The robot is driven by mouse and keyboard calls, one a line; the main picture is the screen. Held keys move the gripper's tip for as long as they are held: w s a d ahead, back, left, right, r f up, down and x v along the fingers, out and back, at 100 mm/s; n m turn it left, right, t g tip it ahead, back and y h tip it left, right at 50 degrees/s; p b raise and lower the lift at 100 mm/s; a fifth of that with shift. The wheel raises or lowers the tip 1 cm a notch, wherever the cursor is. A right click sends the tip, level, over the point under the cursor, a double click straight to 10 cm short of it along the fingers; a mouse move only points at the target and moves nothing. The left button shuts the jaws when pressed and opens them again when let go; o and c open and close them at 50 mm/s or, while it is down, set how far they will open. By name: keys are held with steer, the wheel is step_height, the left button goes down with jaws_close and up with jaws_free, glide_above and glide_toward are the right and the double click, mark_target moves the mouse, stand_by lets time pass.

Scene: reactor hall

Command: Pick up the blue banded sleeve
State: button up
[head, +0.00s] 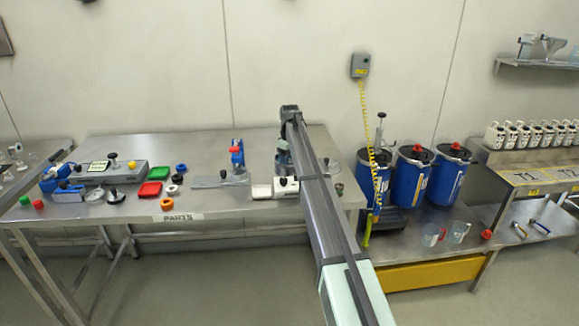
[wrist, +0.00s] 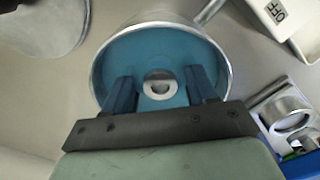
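In the wrist view a round metal-rimmed dish (wrist: 98,72) with a blue floor lies below my gripper. A small silver ring-shaped piece (wrist: 160,78) stands near its middle; it may be the sleeve seen end-on, but I cannot make out a blue band on it. My gripper (wrist: 161,85) is open, with its two dark blue fingers apart on either side of this piece. No contact shows. In the head view my own arm hides most of this spot.
Blue drums (head: 410,178) stand to the right.

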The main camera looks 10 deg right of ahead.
steer(key=c, duration=1)
steer(key=shift+r, duration=0.1)
